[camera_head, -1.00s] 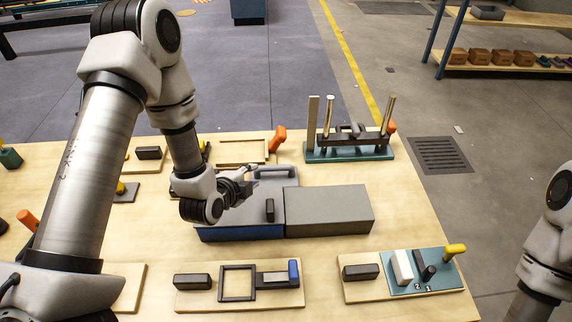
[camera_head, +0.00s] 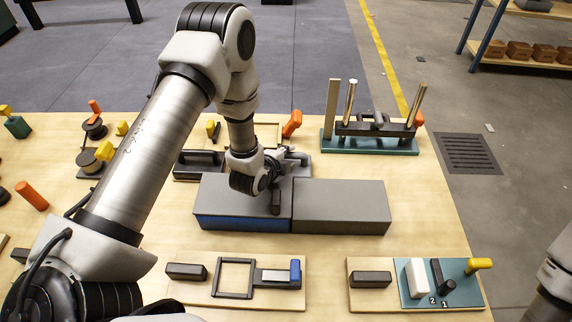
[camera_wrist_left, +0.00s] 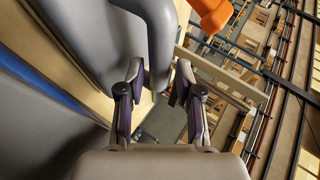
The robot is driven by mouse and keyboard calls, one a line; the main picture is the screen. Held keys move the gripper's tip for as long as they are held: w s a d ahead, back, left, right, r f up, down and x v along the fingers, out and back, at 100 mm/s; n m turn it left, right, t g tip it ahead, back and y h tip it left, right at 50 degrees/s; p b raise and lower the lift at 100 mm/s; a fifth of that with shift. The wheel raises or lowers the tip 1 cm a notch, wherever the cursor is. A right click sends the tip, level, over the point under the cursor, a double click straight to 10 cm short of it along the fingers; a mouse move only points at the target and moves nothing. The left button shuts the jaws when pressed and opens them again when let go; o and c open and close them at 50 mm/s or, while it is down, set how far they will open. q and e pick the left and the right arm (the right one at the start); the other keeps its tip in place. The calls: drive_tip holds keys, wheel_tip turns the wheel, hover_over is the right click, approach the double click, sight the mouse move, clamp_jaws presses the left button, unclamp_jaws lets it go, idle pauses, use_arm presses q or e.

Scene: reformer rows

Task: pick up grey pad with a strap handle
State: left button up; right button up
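The grey pad (camera_head: 302,170) lies on the table behind the long grey-topped box, partly hidden by my left arm. In the left wrist view the pad (camera_wrist_left: 90,45) fills the upper left. Its rounded grey strap handle (camera_wrist_left: 160,45) comes down from the top edge towards the gap between my fingers. My left gripper (camera_wrist_left: 158,88) is open, one finger on each side of the handle's near end; I cannot tell whether either touches it. In the head view the left gripper (camera_head: 288,160) is low at the pad. My right gripper is out of view; only part of the right arm shows.
The box, blue-fronted (camera_head: 240,222) at left and grey (camera_head: 342,205) at right, stands just in front. A teal rack with upright posts (camera_head: 370,145) is behind right. An orange handle (camera_head: 292,123) stands close behind the gripper. Boards with small parts (camera_head: 235,290) lie in front.

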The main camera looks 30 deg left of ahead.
use_arm(q)
drive_tip(key=shift+w+f, duration=0.15)
clamp_jaws()
